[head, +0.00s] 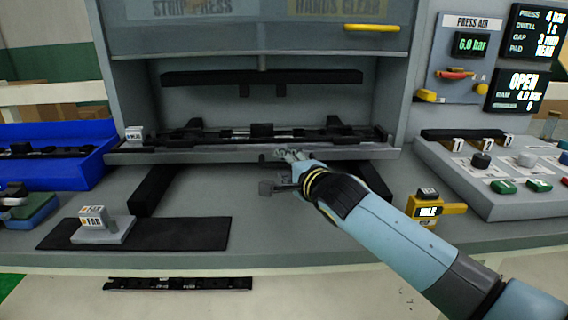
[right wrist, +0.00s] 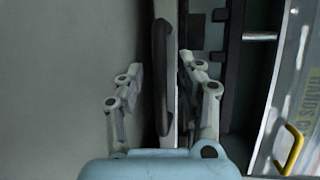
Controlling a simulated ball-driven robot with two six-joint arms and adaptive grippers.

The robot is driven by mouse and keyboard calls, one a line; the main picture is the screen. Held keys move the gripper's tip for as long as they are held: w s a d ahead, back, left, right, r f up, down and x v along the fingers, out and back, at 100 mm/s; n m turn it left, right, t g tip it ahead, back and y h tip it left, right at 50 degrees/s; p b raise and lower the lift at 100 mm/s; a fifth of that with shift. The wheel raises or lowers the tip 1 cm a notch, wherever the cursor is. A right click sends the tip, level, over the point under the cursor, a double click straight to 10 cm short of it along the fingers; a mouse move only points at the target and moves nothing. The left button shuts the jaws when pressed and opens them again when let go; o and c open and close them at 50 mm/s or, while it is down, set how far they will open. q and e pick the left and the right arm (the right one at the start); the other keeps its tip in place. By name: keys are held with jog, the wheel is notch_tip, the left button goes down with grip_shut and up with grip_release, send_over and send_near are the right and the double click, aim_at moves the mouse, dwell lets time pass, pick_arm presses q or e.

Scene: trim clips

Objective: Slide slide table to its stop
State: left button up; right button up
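The slide table (head: 220,156) is a wide grey plate in the press opening, under the dark upper bar (head: 250,77). A long black trim part (head: 262,132) lies across it. My right gripper (head: 282,168) is at the middle of its front edge. In the right wrist view the right gripper (right wrist: 162,88) is open, with its fingers on either side of a black handle (right wrist: 161,75) and the plate edge. A gap shows between the left finger and the handle; contact on the right side is unclear. My left gripper is not in view.
A blue bin (head: 60,172) stands at left. Another dark strip (head: 180,284) lies in front. A yellow tag device (head: 430,207) and a button panel (head: 500,180) are at right. Black rails (head: 152,190) run below the table.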

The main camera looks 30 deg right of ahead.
jog(key=shift+w+f, duration=0.1)
jog(key=shift+w, duration=0.3)
grip_shut()
